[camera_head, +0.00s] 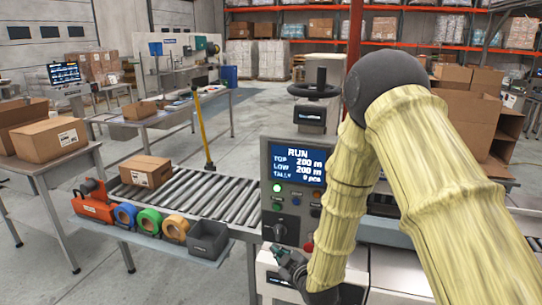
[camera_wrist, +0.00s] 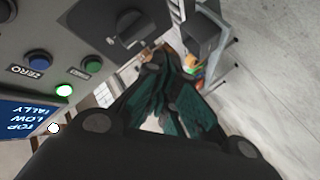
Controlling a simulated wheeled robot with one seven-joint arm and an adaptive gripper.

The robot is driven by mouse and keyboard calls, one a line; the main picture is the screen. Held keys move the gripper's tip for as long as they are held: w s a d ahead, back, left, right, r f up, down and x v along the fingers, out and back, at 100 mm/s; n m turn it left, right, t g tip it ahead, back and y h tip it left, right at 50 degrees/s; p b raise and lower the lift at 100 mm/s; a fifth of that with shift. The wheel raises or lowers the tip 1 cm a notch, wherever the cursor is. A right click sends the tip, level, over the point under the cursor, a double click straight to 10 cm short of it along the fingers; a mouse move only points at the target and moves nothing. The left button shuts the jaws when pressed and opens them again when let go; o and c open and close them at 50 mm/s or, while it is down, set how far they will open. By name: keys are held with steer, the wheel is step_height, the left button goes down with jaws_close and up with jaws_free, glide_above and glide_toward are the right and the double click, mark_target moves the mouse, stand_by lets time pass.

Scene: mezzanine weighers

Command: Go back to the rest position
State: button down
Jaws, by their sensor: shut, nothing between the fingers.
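My gripper (camera_head: 291,269) is at the lower middle of the head view, at the end of my yellowish, bamboo-like arm. It is just below and in front of the grey control panel (camera_head: 270,157), close to the panel's black knob. In the wrist view my gripper's dark green fingers (camera_wrist: 176,62) come together, with nothing held between them. The panel fills the left side of the wrist view, with its black knob (camera_wrist: 128,26), blue button (camera_wrist: 37,60) and green buttons. The panel screen (camera_head: 298,165) reads RUN, TOP 200 m, LOW 200 m, TALLY 0 pcs.
A roller conveyor (camera_head: 228,197) left of the panel carries a cardboard box (camera_head: 145,170). A low shelf before it holds tape rolls (camera_head: 149,220), a red tool (camera_head: 92,203) and a grey bin (camera_head: 207,240). My arm hides much of the right side. Floor at lower left is open.

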steer(key=s+d+f+m+g+h, duration=0.25)
steer(key=s+d+f, duration=0.35)
steer(key=s+f, duration=0.35)
steer(key=s+d+f+m+g+h, duration=0.1)
steer(key=s+d+f+m+g, duration=0.35)
steer(key=s+f, duration=0.55)
steer(key=s+d+f+m+g, duration=0.2)
steer(key=s+d+f, duration=0.1)
steer(key=s, duration=0.5)
steer(key=s+d+f+m+g+h, duration=0.1)
steer(key=s+d+f+m+g, duration=0.1)
steer(key=s, duration=0.7)
steer(key=s+d+f+m+g+h, duration=0.1)
steer(key=s+d+f, duration=0.3)
steer(key=s, duration=0.5)
steer(key=shift+s+f+m+g, duration=0.25)
steer(key=shift+f+m+g, duration=0.1)
steer(key=shift+m+g, duration=0.35)
